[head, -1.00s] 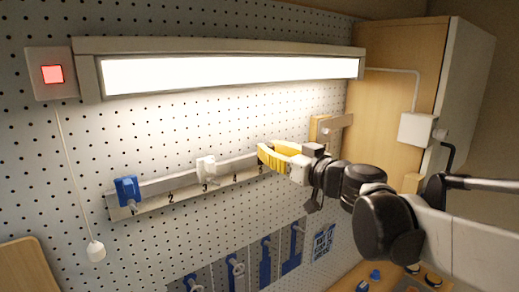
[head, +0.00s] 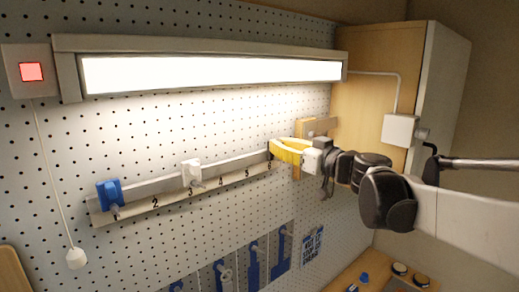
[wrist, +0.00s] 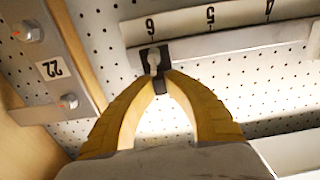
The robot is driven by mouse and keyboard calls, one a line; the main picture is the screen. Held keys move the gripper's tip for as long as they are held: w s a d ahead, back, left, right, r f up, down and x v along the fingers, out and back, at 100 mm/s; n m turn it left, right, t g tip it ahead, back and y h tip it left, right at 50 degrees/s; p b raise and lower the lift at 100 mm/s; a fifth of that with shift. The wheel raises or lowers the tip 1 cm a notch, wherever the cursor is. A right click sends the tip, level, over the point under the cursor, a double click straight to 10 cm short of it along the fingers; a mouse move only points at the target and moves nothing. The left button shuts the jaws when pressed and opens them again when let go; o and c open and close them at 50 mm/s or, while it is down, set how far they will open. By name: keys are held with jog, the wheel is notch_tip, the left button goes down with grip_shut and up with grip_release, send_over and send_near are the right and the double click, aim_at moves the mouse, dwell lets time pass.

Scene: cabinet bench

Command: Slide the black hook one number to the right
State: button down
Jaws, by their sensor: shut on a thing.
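The black hook (wrist: 150,58) sits on the rail (wrist: 215,43) at the number 6 in the wrist view, where the numbers appear upside down. My gripper (wrist: 163,80) is shut on the black hook, its two yellow fingers meeting at the hook's lower part. In the head view my gripper (head: 273,151) is at the right end of the rail (head: 150,203), by the 6.
A white hook (head: 191,172) sits on the rail at 3, and a blue hook (head: 109,192) is at the left end. A lamp (head: 210,75) hangs above.

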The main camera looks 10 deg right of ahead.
jog(key=shift+d, duration=0.1)
jog(key=c, duration=1.4)
grip_release()
jog(key=shift+w, duration=0.1)
jog(key=shift+w+d, duration=0.1)
jog(key=shift+d, duration=0.05)
jog(key=v, duration=1.2)
